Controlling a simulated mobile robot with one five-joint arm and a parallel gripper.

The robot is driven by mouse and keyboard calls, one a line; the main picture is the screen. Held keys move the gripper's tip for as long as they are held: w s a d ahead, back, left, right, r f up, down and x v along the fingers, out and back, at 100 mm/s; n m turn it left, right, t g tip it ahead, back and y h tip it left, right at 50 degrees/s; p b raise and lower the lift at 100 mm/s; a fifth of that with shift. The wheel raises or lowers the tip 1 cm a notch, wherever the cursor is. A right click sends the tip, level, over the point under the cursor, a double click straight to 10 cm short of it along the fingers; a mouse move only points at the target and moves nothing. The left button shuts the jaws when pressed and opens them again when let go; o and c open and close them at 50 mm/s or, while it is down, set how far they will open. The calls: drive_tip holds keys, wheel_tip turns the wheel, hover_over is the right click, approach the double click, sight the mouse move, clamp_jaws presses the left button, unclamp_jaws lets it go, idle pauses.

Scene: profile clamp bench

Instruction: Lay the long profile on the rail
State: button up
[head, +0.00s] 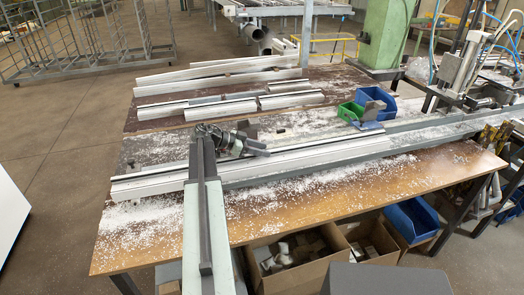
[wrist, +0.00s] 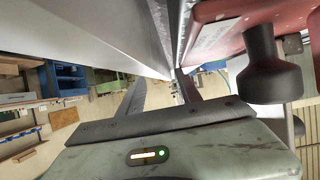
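The long white profile (head: 330,151) lies lengthwise along the bench in the head view, running from the left end towards the clamp machine. The grey rail (head: 325,168) runs along its front side; I cannot tell whether the profile is seated fully on it. My gripper (head: 240,146) is over the left part of the profile. In the wrist view my gripper (wrist: 162,84) shows two dark fingers apart, with a gap of background between them. A long pale surface (wrist: 90,30), likely the profile, fills the upper left there; the fingertips' contact with it is unclear.
Shorter white profiles (head: 290,101) lie at the back of the bench. Blue (head: 377,100) and green (head: 350,113) bins stand behind the rail. A red clamp part (wrist: 225,30) with a black knob (wrist: 268,75) is close at right in the wrist view. White chips litter the bench.

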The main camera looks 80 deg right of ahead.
drive_tip(key=shift+r+p, duration=0.25)
drive_tip(key=shift+p, duration=0.15)
drive_tip(key=p+v, duration=0.5)
drive_tip(key=v, duration=0.6)
drive_tip(key=shift+d+r, duration=0.1)
drive_tip(key=shift+r, duration=0.05)
drive_tip(key=shift+w+a+r, duration=0.15)
drive_tip(key=shift+w+a, duration=0.1)
drive_tip(key=shift+w, duration=0.25)
